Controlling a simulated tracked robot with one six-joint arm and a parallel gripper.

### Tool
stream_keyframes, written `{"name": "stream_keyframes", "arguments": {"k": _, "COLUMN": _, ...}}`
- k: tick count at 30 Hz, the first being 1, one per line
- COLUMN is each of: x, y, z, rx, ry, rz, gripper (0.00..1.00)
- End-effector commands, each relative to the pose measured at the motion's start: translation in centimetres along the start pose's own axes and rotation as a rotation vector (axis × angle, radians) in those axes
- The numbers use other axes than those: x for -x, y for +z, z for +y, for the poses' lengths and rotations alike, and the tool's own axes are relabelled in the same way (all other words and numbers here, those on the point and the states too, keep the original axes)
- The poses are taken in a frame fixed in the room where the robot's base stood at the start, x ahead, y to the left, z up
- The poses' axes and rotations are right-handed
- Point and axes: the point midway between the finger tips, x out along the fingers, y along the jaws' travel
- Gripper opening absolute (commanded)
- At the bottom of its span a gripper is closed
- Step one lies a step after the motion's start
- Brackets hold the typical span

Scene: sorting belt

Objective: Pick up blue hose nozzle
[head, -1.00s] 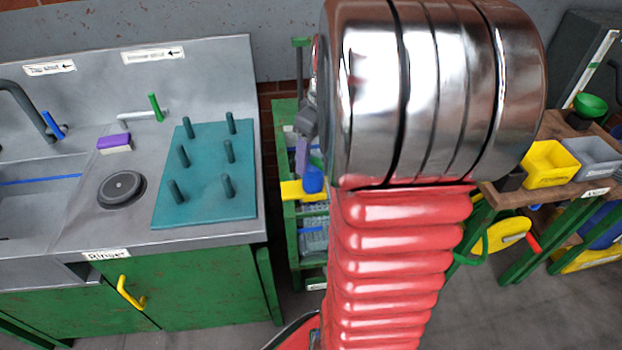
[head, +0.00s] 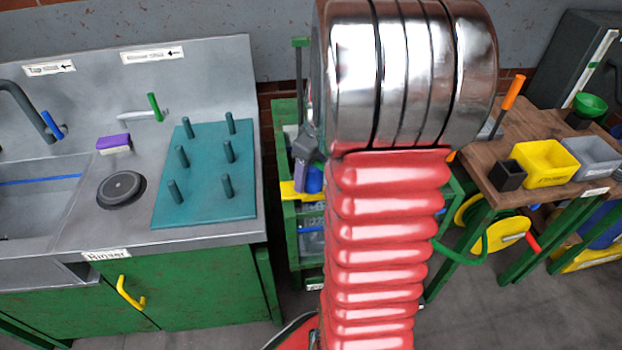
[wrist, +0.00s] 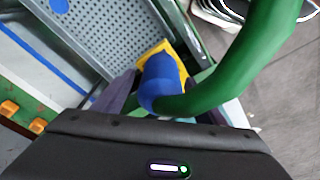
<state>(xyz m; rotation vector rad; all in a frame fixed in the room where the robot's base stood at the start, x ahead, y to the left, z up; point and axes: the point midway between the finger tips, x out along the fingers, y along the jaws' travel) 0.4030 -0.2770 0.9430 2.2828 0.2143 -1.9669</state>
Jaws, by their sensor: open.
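The blue hose nozzle (wrist: 160,82) sits by a yellow holder (wrist: 152,50) in the wrist view, joined to a thick green hose (wrist: 235,65) that curves up to the right. In the head view the nozzle (head: 314,180) shows partly, just left of my red arm, above the yellow holder (head: 292,191). My gripper (head: 304,172) is open beside the nozzle. One purple-grey finger shows left of the nozzle in the wrist view; the other is mostly hidden by the nozzle and hose. I cannot tell whether the fingers touch the nozzle.
A green rack (head: 286,225) with a perforated grey tray (wrist: 105,35) stands under the nozzle. A sink counter with a teal peg board (head: 205,180) is at left. At right a wooden bench holds a yellow bin (head: 545,163) and a grey bin (head: 592,157).

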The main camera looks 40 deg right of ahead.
Motion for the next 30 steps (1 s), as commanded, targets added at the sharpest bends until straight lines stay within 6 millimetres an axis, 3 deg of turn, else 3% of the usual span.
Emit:
{"name": "stream_keyframes", "arguments": {"k": 5, "x": -1.36, "y": -0.05, "z": -0.01, "rx": 0.001, "ry": 0.0, "rz": 0.0, "gripper": 0.65}}
{"name": "stream_keyframes", "arguments": {"k": 21, "x": -1.35, "y": -0.07, "z": 0.0, "rx": 0.001, "ry": 0.001, "rz": 0.001, "gripper": 0.64}}
{"name": "stream_keyframes", "arguments": {"k": 30, "x": -1.34, "y": -0.08, "z": -0.01, "rx": 0.001, "ry": 0.001, "rz": 0.001, "gripper": 0.43}}
